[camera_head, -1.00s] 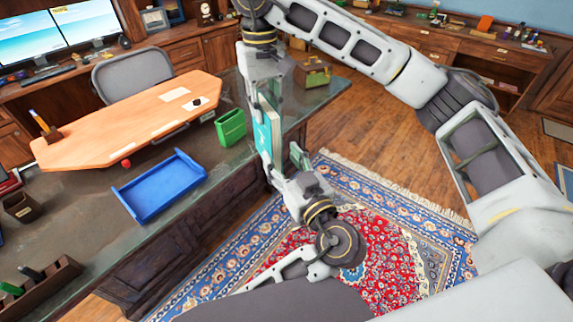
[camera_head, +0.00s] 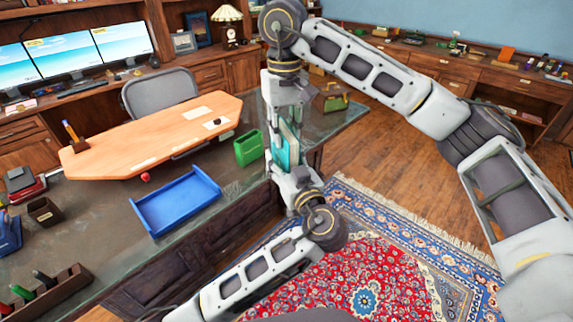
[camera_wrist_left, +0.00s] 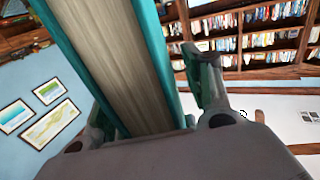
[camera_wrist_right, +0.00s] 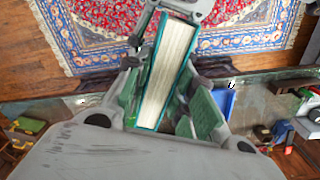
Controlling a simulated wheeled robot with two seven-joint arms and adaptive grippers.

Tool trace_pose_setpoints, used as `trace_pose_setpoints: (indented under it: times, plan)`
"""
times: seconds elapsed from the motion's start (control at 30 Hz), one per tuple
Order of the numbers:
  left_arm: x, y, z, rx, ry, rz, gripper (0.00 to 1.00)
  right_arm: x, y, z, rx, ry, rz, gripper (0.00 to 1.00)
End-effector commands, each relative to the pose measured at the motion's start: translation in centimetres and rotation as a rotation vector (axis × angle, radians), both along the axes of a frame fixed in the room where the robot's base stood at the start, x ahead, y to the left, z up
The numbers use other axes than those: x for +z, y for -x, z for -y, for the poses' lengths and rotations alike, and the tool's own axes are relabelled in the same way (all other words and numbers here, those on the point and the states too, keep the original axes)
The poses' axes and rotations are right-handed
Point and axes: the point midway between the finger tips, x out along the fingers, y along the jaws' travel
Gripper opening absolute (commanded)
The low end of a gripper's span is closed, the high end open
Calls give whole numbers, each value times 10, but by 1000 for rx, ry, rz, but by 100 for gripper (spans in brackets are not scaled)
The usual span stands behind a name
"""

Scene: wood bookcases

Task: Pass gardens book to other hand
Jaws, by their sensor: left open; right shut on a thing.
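The teal gardens book (camera_head: 287,147) hangs upright between my two grippers in the head view, above the floor by the desk edge. My right gripper (camera_head: 286,118) comes from above and is shut on its upper part. The book's pale page edge (camera_wrist_right: 168,70) shows between the right fingers in the right wrist view. My left gripper (camera_head: 293,172) is below it, open, with the book's lower end at its fingers.
The dark desk (camera_head: 105,215) holds a blue tray (camera_head: 176,200), a green holder (camera_head: 248,148) and a light wood top (camera_head: 150,135). A green-brown box (camera_head: 333,97) stands at its far end. A patterned rug (camera_head: 385,240) lies on open floor to the right.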

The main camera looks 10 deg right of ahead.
Motion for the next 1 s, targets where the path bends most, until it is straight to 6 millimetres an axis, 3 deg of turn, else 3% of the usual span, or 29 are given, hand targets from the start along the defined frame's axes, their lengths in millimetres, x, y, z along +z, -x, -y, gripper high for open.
trace_pose_setpoints:
  times: [0.3,0.7,0.77,0.8,1.0]
  plan:
    - [0,-1,0,0,0,0,50,1,0,0,0,-1,1,0]
    - [0,-1,0,0,0,0,0,1,0,0,0,-1,1,0]
    - [0,-1,0,0,0,0,0,1,0,0,0,-1,1,0]
    - [1,-1,0,0,1,2,0,1,0,0,0,0,1,26]
    - [1,-1,0,0,1,2,0,0,0,0,0,0,1,50]
